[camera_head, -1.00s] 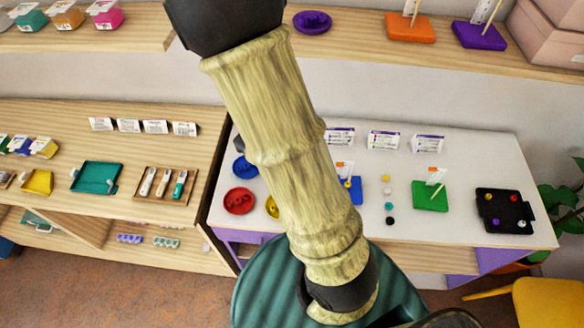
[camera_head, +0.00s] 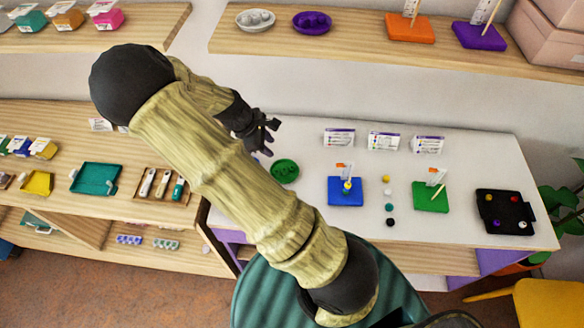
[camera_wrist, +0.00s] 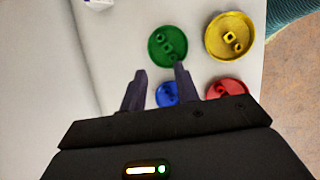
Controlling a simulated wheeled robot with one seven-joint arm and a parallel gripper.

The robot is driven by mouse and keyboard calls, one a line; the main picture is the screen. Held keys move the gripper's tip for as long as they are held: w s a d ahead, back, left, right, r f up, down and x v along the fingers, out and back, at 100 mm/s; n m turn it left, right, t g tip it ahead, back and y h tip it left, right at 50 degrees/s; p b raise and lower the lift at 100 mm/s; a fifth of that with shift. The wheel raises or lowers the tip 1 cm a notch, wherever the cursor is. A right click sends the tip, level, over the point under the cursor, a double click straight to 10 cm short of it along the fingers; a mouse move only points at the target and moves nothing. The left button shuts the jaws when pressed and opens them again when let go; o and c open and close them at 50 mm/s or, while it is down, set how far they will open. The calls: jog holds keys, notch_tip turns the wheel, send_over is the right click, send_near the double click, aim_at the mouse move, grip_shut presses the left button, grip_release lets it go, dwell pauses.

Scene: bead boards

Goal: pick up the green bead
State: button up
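The green dish (camera_wrist: 157,58) holds small green beads (camera_wrist: 169,48) and is in the upper middle of the wrist view. In the head view the green dish (camera_head: 285,171) lies near the left end of the white table, just below and right of my gripper (camera_head: 268,136). My gripper (camera_wrist: 160,71) is open and empty. In the wrist view its fingertips lie just short of the dish, the right one overlapping its lower rim; its height above the dish is unclear. A teal-green bead (camera_head: 389,207) lies in a row on the table.
Yellow (camera_wrist: 211,45), blue (camera_wrist: 161,101) and red (camera_wrist: 238,82) dishes sit close to the green one. A blue board (camera_head: 335,198) with an upright peg, a green board (camera_head: 421,203) and a black tray (camera_head: 506,214) stand farther right.

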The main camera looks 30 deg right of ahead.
jog(key=p, duration=0.2)
send_near(291, 168)
jog(key=shift+x, duration=1.15)
jog(key=shift+s+d, duration=0.15)
jog(key=shift+s, duration=0.05)
jog(key=shift+d, duration=0.1)
jog(key=shift+p+x, duration=1.45)
jog(key=shift+x, duration=0.95)
jog(key=shift+s+f, duration=0.15)
grip_shut()
